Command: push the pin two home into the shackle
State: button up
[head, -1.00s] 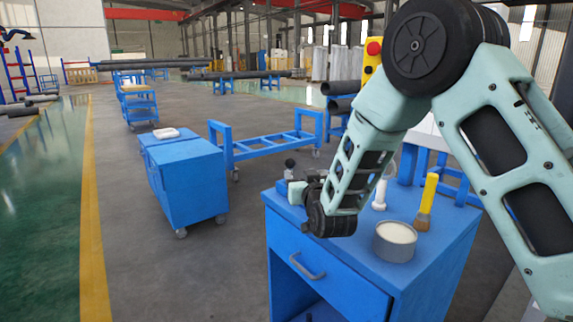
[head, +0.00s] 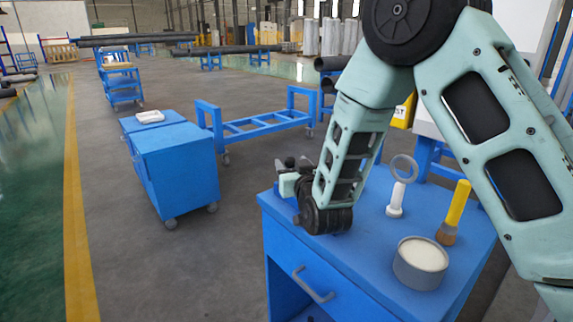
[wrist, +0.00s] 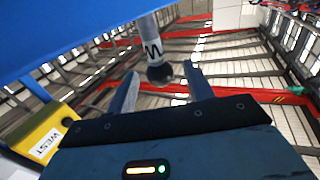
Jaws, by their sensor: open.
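In the wrist view a grey rod (wrist: 150,38) with a dark letter mark and a dark round knob (wrist: 160,73) comes down from the top; I take it for a pin, but cannot tell which. My gripper (wrist: 160,80) is open, with its two fingers apart on either side of the knob; contact is not clear. In the head view my gripper (head: 287,181) is low at the far left corner of the blue cabinet (head: 375,235), partly hidden by my wrist. Small dark parts stand beside it. I cannot make out the shackle or how deep the pin sits.
On the cabinet top stand a white-handled ring tool (head: 396,199), a yellow-handled brush (head: 454,212) and a round tin (head: 420,264), right of my forearm. A second blue cabinet (head: 178,175) and a blue frame trolley (head: 262,128) stand left and behind. Floor between is clear.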

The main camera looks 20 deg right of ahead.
jog(key=shift+w, duration=0.2)
jog(key=shift+c, duration=0.3)
grip_shut()
